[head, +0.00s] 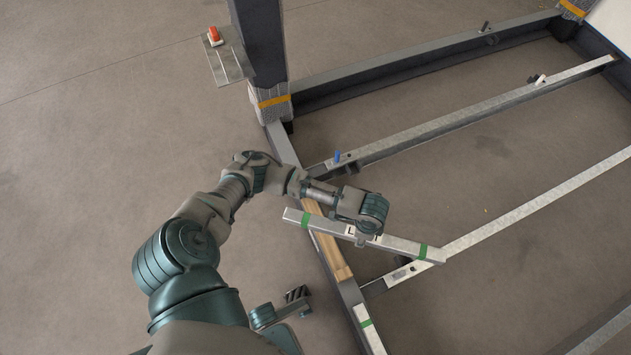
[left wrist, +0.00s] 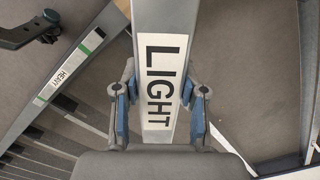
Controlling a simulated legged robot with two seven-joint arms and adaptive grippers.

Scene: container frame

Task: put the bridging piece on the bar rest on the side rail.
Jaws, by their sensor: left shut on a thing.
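The bridging piece, a pale metal bar (head: 400,245) with green bands near its ends, is held crosswise over the side rail (head: 350,290). In the left wrist view the bar (left wrist: 165,15) carries a LIGHT label. My left gripper (left wrist: 158,105) is shut on it near that label, one finger on each side. In the head view, my wrist hides much of the grip. A wooden strip (head: 333,262) lies along the rail beneath the bar. I cannot tell which part is the bar rest, or whether the bar touches anything below. My right gripper does not show clearly.
A second green-banded bar (head: 369,328) lies along the rail's near end; the wrist view shows its HEAVY label (left wrist: 64,74). Pale cross bars (head: 530,205) span the frame to the right. A dark post (head: 262,45) with a side plate (head: 229,62) stands at the far corner.

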